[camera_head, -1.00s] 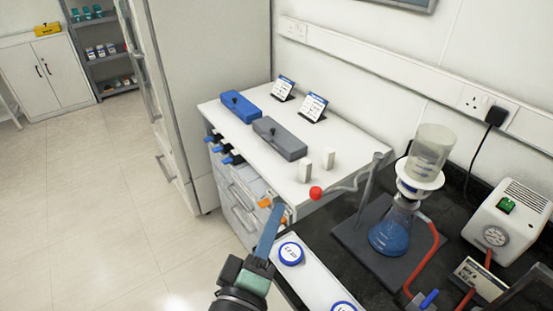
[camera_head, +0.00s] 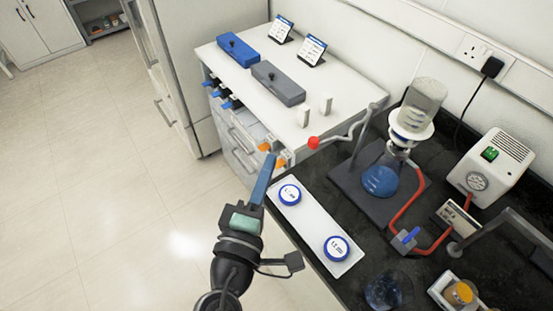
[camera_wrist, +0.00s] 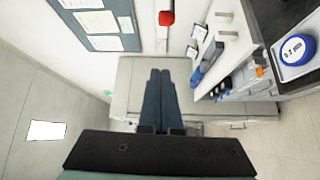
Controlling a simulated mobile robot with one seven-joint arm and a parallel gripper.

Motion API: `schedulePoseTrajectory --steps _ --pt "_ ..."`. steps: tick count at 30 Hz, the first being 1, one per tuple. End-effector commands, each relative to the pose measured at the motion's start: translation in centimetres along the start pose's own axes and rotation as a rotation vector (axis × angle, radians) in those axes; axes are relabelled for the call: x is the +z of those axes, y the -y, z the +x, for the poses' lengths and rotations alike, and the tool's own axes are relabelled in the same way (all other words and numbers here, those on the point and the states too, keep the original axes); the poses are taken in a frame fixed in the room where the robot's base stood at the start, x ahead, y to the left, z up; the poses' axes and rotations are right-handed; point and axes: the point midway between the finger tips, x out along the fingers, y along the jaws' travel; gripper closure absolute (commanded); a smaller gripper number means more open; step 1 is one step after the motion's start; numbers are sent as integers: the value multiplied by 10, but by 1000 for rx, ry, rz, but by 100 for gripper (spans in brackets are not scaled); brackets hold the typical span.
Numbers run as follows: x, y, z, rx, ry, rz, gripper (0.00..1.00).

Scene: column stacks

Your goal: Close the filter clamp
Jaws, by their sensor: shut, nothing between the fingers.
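The filter assembly stands on the black bench in the head view. Its clear funnel (camera_head: 424,98) sits on a white collar (camera_head: 411,128) above a flask of blue liquid (camera_head: 380,179). A grey lever with a red ball (camera_head: 313,142) at its end reaches left from beside the stand's upright. I cannot tell the clamp's exact state. My gripper (camera_head: 270,158) is shut and empty, left of and slightly below the red ball in the picture, apart from it. In the wrist view my shut fingers (camera_wrist: 159,74) show with nothing between them.
A white tray (camera_head: 312,228) with two blue-rimmed round dishes lies at the bench's front edge. A white pump (camera_head: 495,165), red tubing (camera_head: 402,212) and a blue-handled valve (camera_head: 406,237) are to the right. White drawers (camera_head: 240,150) stand behind. The floor at left is clear.

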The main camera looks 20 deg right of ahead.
Motion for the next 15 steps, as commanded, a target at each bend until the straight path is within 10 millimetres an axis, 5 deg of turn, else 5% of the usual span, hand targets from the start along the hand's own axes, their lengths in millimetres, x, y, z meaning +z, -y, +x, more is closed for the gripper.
schedulePoseTrajectory --steps 12,15 --pt "0 -4 80 1 2 1 100" --pt "14 -3 78 -4 4 -2 100"
